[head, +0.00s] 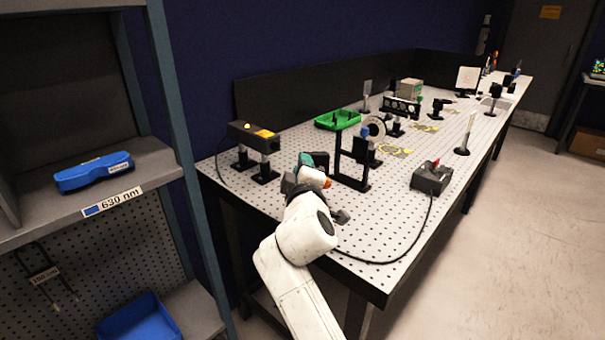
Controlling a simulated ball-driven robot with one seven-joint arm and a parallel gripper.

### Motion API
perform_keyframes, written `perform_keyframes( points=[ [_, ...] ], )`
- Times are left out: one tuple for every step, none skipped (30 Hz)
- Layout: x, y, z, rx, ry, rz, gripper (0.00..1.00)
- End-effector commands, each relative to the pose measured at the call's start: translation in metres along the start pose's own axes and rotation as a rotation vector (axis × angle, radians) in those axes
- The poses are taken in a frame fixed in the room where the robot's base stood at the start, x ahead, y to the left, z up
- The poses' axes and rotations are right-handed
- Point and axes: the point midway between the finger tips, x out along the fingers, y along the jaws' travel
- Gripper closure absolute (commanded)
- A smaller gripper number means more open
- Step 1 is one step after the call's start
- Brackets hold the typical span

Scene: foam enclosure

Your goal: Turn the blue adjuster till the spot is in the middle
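A small blue knob (365,132), which looks like the blue adjuster, sits on top of a dark optic mount on the perforated table. A white square screen (467,79) on a dark stand is farther back; it is too small to make out a spot on it. My gripper (318,172) is over the near left part of the table, left of the blue knob and apart from it in the picture. Teal and orange parts show at the gripper's end. My arm and the small size hide whether the fingers are open.
A black box on posts (253,136) stands at the left. A black upright frame (352,162) stands just right of my gripper. A green tray (338,120) lies behind.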

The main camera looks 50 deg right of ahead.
Motion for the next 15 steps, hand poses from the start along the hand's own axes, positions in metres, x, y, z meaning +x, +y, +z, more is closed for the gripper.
perform_keyframes(
  points=[
    [0.0,-0.003,0.0016,0.009,-0.003,-0.004,1.0],
    [0.0,-0.0028,0.0016,0.015,-0.003,-0.004,1.0],
    [0.0,-0.0027,0.0016,0.022,-0.003,-0.004,1.0],
    [0.0,-0.0025,0.0016,0.026,-0.003,-0.004,1.0],
    [0.0,-0.0024,0.0016,0.029,-0.004,-0.004,1.0],
    [0.0,-0.0024,0.0016,0.032,-0.004,-0.004,1.0],
    [0.0,-0.0023,0.0016,0.033,-0.004,-0.004,1.0],
    [0.0,-0.0022,0.0016,0.034,-0.004,-0.004,1.0],
    [0.0,-0.0022,0.0017,0.035,-0.004,-0.005,1.0],
    [0.0,-0.0022,0.0017,0.035,-0.004,-0.005,1.0],
    [0.0,-0.0022,0.0017,0.035,-0.004,-0.005,1.0],
    [0.0,-0.0022,0.0017,0.035,-0.004,-0.005,1.0],
    [0.0,-0.0022,0.0018,0.035,-0.005,-0.005,1.0],
    [0.0,-0.0022,0.0018,0.035,-0.005,-0.005,1.0],
    [0.0,-0.0023,0.0018,0.034,-0.005,-0.005,1.0]
  ],
)
